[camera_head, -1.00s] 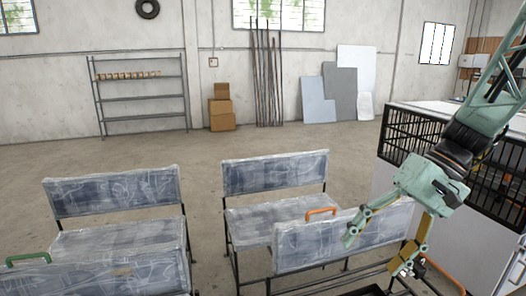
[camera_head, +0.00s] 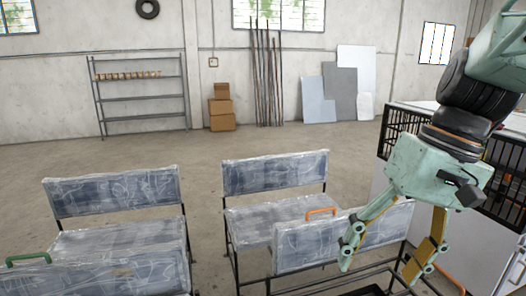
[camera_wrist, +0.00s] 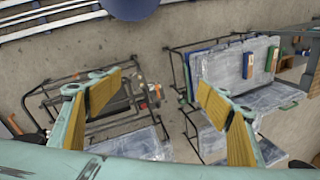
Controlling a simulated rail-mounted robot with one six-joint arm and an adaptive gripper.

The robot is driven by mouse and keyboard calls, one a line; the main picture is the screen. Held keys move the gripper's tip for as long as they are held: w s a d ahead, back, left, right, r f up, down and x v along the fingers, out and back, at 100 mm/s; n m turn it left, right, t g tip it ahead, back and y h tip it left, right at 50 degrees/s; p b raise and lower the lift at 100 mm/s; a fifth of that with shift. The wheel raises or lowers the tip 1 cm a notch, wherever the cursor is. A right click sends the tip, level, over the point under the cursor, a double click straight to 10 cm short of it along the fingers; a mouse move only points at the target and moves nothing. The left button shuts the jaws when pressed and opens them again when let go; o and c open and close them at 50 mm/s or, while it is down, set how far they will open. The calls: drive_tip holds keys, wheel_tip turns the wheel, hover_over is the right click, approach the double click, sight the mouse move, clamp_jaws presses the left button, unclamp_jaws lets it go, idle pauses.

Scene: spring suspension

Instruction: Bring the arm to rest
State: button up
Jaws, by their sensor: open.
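My gripper (camera_head: 384,262) is at the right of the head view, pale green with yellow finger pads. Its two fingers point down and stand wide apart, with nothing between them. In the picture it overlaps the wrapped seat back (camera_head: 300,246) with the orange handle (camera_head: 320,211); I see no clear contact. In the wrist view my gripper (camera_wrist: 162,95) shows both yellow pads spread apart, with a dark metal frame (camera_wrist: 135,98) and bare floor visible beyond and between them.
Wrapped bench seats (camera_head: 112,192) stand at left and centre, one with a green handle (camera_head: 28,259). A white cabinet with black grilles (camera_head: 396,128) is close at right. A shelf rack (camera_head: 140,98), boxes (camera_head: 221,115) and panels (camera_head: 340,90) line the back wall. The floor between is clear.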

drive_tip(key=s+r+t+h, duration=0.3)
drive_tip(key=s+r, duration=0.1)
drive_tip(key=s, duration=0.9)
drive_tip(key=shift+s+a+r+n+t, duration=0.2)
drive_tip(key=shift+s+n+t, duration=0.1)
drive_tip(key=shift+t, duration=0.1)
idle(1.3)
